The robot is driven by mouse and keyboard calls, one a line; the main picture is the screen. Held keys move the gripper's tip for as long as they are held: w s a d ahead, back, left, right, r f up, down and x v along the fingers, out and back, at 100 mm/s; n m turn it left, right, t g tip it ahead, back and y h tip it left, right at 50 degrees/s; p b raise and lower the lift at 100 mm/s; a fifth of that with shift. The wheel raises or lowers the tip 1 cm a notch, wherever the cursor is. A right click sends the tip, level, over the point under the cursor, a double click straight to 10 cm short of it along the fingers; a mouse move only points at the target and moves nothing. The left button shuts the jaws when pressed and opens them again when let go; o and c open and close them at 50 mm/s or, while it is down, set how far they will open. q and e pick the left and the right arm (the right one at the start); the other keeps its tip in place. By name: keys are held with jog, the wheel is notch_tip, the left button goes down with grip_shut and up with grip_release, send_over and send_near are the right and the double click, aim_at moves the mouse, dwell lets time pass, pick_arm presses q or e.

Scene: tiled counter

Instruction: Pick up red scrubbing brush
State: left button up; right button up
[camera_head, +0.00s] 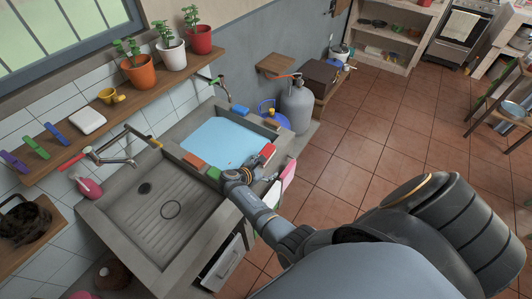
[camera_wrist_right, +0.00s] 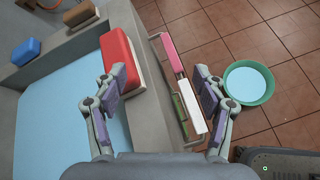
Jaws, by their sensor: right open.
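The red scrubbing brush (camera_head: 267,151) lies on the concrete rim of the water-filled basin, on its right side. In the right wrist view the red brush (camera_wrist_right: 119,48) shows a red top with a pale lower edge. My right gripper (camera_head: 248,172) is just in front of the brush in the head view. In the wrist view the right gripper (camera_wrist_right: 158,88) is open and empty. Its left finger overlaps the brush's near end, and its right finger is out past the counter edge. I cannot tell if the finger touches the brush. My left gripper is not in view.
The basin holds blue water (camera_head: 222,142). An orange sponge (camera_head: 193,161) lies on its near rim. A rail with pink, white and green cloths (camera_wrist_right: 196,117) hangs beside the counter. A green tub (camera_wrist_right: 249,83) stands on the floor. A grey gas cylinder (camera_head: 298,107) stands beyond the basin.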

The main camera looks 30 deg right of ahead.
aim_at(266, 151)
jog(key=w+a+n, duration=0.1)
jog(key=w+a+r+n+t, duration=0.1)
jog(key=w+n, duration=0.1)
jog(key=w+a+n, duration=0.1)
jog(key=w+n, duration=0.1)
jog(key=shift+a+r+t+h, duration=0.1)
jog(key=shift+r+t+h, duration=0.05)
jog(key=shift+t+h, duration=0.25)
jog(key=b+x, duration=0.3)
jog(key=x, duration=0.2)
jog(key=shift+f, duration=0.2)
jog(key=shift+d, duration=0.25)
jog(key=b+x, duration=0.4)
jog(key=x, duration=0.1)
jog(key=shift+w, duration=0.15)
jog(key=shift+a+r, duration=0.1)
jog(key=shift+r, duration=0.05)
jog(key=c, duration=1.3)
